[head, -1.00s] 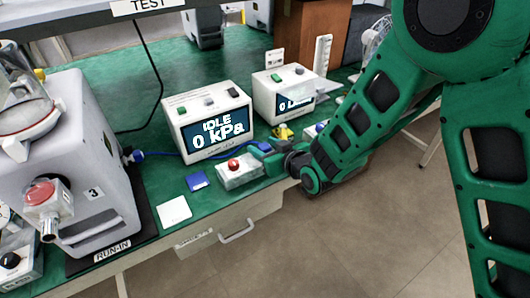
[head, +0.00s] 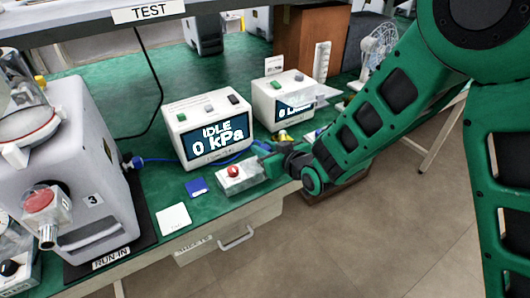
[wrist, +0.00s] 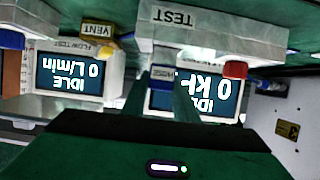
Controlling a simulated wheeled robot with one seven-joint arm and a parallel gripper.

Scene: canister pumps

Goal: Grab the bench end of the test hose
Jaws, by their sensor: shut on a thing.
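The blue test hose (head: 155,159) leaves a blue fitting on the grey canister pump at the left. It runs along the bench past the front of the pressure tester (head: 208,129), which reads IDLE 0 kPa, towards my gripper (head: 264,158). My gripper is low over the bench, just right of the red-button box (head: 238,175). It is shut on the bench end of the hose, though the held part is mostly hidden. In the wrist view my two fingers (wrist: 162,88) reach up in front of the tester's screen (wrist: 212,97).
A flow tester (head: 283,100) stands behind my gripper. The numbered pump (head: 95,160) sits on a RUN-IN mat at the left. An overhead TEST shelf (head: 80,22) crosses the back.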

